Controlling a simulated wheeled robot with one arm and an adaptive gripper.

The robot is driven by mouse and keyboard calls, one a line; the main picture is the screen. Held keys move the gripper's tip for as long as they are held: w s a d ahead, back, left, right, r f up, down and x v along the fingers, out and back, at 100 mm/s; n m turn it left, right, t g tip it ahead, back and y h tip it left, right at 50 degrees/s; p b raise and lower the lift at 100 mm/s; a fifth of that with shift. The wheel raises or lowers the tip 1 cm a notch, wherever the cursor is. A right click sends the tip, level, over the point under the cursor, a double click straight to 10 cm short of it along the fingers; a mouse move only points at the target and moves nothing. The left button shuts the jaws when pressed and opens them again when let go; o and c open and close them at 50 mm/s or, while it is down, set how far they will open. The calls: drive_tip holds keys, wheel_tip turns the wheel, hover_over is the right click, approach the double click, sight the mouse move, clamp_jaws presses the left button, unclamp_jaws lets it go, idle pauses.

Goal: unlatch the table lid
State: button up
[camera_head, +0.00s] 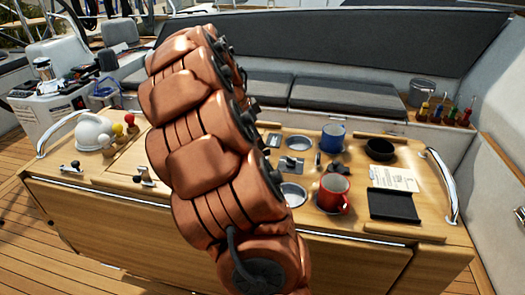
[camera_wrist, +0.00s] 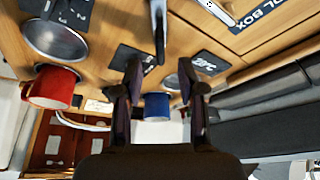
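The wooden cockpit table (camera_head: 110,190) stands across the head view, with its front panels below the edge. Small dark metal fittings that look like latches sit on its left part, one (camera_head: 143,176) near the front edge and one (camera_head: 70,167) further left. In the wrist view my gripper (camera_wrist: 165,80) has its two dark fingers spread, with nothing between the tips. A dark upright bar (camera_wrist: 158,32) shows beyond the fingers; I cannot tell if it is the lid latch. A metal fitting (camera_wrist: 216,10) lies beside a "TOOL BOX" label. My arm hides the table's middle in the head view.
A red mug (camera_head: 334,193), a blue mug (camera_head: 333,137), a black bowl (camera_head: 380,149) and a dark tray (camera_head: 394,205) crowd the table's right side. Curved steel rails (camera_head: 443,185) rise at the ends. Bench seats lie behind.

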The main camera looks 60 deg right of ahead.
sight(263, 151)
drive_tip(key=shift+p+x, duration=0.6)
drive_tip(key=shift+x, duration=2.2)
drive_tip(key=shift+c, duration=0.3)
clamp_jaws()
